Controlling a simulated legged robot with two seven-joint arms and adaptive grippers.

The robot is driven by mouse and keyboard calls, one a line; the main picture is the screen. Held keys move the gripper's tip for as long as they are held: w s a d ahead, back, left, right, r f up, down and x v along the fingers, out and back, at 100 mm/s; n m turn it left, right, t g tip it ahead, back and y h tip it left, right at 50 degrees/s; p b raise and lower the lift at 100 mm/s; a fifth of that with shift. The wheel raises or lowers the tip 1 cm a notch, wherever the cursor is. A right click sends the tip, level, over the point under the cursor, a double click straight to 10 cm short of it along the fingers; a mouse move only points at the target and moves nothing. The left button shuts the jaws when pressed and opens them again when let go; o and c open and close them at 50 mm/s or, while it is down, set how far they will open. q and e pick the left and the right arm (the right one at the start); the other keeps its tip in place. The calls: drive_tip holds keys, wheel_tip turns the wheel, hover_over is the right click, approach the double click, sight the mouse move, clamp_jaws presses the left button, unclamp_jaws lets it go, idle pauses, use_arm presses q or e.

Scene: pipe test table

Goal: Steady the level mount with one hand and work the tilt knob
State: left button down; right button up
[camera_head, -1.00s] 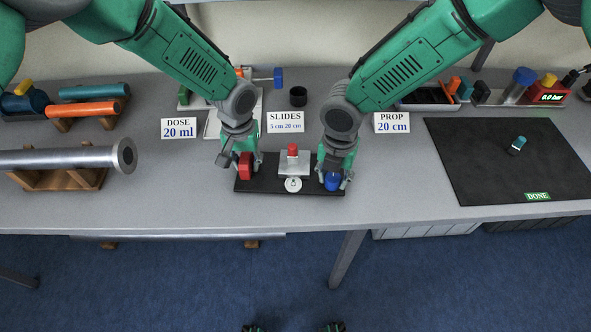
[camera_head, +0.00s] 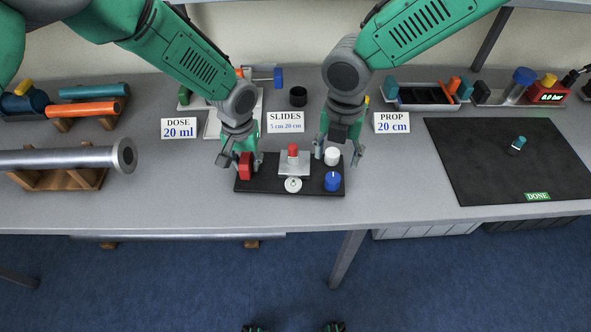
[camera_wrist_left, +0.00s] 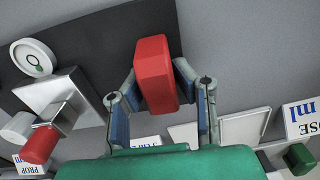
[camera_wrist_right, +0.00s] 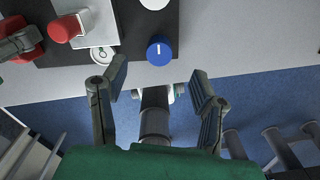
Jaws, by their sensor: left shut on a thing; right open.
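The level mount is a black base plate (camera_head: 262,186) on the table. My left gripper (camera_head: 240,163) is shut on the red block (camera_head: 246,166) at the plate's left end; the red block also shows between its fingers in the left wrist view (camera_wrist_left: 152,72). A silver block (camera_head: 294,168) with a red top (camera_head: 293,150) and a round white dial (camera_head: 293,185) sit mid-plate. A blue knob (camera_head: 333,181) and a white knob (camera_head: 332,156) are at the right end. My right gripper (camera_head: 340,157) is open and empty above the plate's right end, apart from the blue knob (camera_wrist_right: 159,50).
A black mat (camera_head: 470,165) with a DONE label lies to the right. A metal pipe (camera_head: 60,157) rests on a wooden cradle at the left. Table in front is clear.

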sight(333, 174)
wheel_tip(333, 174, up, 7)
drive_tip(key=shift+f, duration=0.2)
idle(0.4)
use_arm(q)
drive_tip(key=c, duration=1.2)
unclamp_jaws()
